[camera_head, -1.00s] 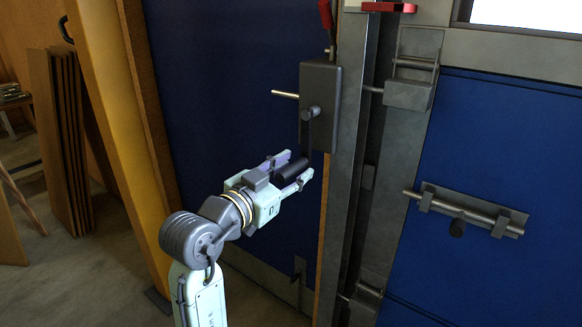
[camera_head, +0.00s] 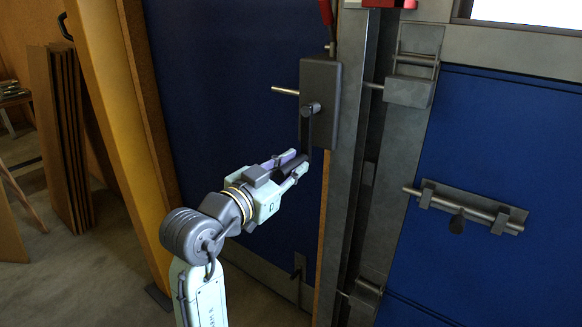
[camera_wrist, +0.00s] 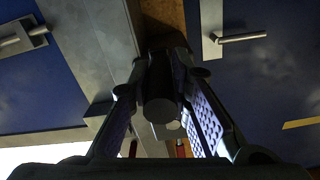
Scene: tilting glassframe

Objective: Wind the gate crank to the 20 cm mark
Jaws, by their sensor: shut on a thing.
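The crank has a grey gearbox (camera_head: 322,90) on the post beside the blue gate panel. Its dark crank arm (camera_head: 305,132) hangs down from the hub. My gripper (camera_head: 294,164) is shut on the black crank handle (camera_head: 285,162), low under the hub. The wrist view shows the round end of the handle (camera_wrist: 161,103) between both fingers of my gripper (camera_wrist: 163,85). A red piece (camera_head: 383,3) sits at the top edge beside the post, partly cut off. I cannot read any centimetre mark.
A metal post (camera_head: 349,180) stands just right of the crank. A sliding bolt (camera_head: 462,209) is on the right blue panel. A pale rod (camera_head: 285,91) sticks out left of the gearbox. A yellow beam (camera_head: 120,150) and leaning boards (camera_head: 65,140) stand at the left.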

